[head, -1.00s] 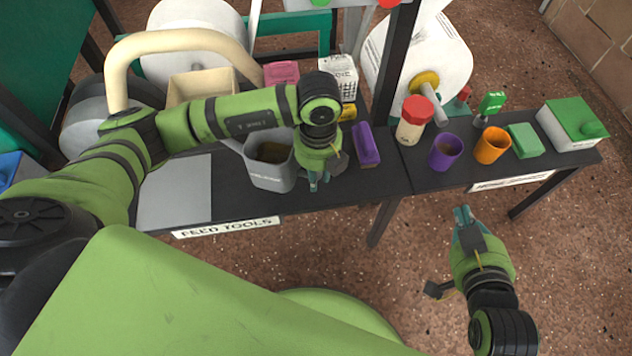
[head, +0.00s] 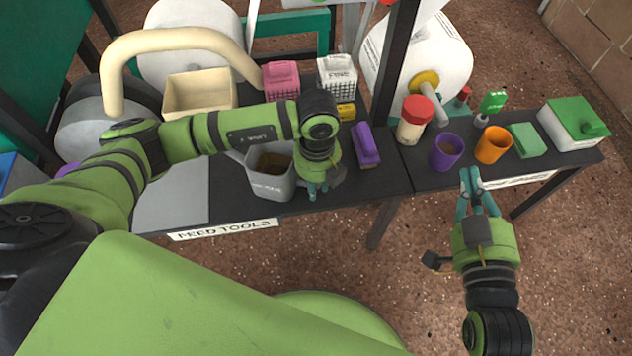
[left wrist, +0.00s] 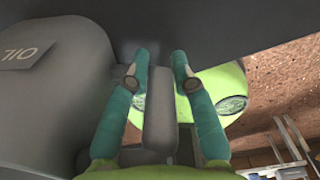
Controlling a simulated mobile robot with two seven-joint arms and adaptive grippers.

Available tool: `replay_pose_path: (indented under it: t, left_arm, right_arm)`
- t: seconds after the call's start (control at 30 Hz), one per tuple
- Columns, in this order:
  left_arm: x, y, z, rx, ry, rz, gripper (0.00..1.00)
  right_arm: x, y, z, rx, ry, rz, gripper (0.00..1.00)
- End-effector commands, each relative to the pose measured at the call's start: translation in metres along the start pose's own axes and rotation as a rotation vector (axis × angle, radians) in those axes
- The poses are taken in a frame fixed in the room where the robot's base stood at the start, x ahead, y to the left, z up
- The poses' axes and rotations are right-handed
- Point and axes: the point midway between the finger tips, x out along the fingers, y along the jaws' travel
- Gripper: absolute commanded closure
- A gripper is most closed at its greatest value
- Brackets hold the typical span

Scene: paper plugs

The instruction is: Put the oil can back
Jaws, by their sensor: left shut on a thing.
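The oil can is a grey open-topped vessel (head: 268,186) with a brown inside, on the dark table at the front edge. In the left wrist view its dark grey wall (left wrist: 55,95) carries an upside-down OIL label. My left gripper (head: 318,190) is at the can's right side. In the left wrist view its teal fingers (left wrist: 160,62) lie on both sides of the can's grey handle (left wrist: 160,115) and are shut on it. My right gripper (head: 469,172) points towards the table's front edge below the purple cup, with nothing visible in it. The gap between its tips is unclear.
A purple brush (head: 366,146) lies just right of my left gripper. Pink (head: 281,82) and white (head: 337,79) baskets and a cream bin (head: 199,95) stand behind. A red-lidded jar (head: 415,121), purple cup (head: 446,153) and orange cup (head: 492,146) are further right. A grey sheet (head: 175,198) lies bare at left.

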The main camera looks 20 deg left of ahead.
Motion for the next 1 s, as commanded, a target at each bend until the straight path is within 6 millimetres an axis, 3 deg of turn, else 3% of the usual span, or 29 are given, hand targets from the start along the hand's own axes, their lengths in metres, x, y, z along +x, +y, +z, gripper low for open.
replay_pose_path:
  t: [0.07,0.1,0.17,0.6,0.83,1.0]
  left_arm:
    - [0.001,0.000,0.000,0.000,0.000,0.000,1.00]
    - [0.001,0.000,0.000,0.000,0.000,0.000,0.71]
    - [0.001,0.000,0.000,0.000,0.000,0.000,0.51]
    - [-0.002,0.000,0.000,0.000,0.000,0.000,0.51]
    - [-0.025,0.000,0.000,0.001,-0.002,-0.002,0.51]
    - [-0.049,-0.001,0.001,-0.001,-0.001,-0.002,0.51]
  right_arm:
    - [0.000,-0.001,-0.002,0.000,0.011,-0.001,1.00]
    - [0.000,-0.001,-0.003,-0.001,0.015,-0.002,1.00]
    - [0.000,-0.001,-0.003,0.000,0.016,-0.002,1.00]
    - [0.000,0.000,0.000,0.000,-0.007,-0.001,1.00]
    - [-0.008,0.010,0.043,0.008,-0.235,0.022,1.00]
    - [-0.026,0.018,0.081,0.021,-0.445,0.038,1.00]
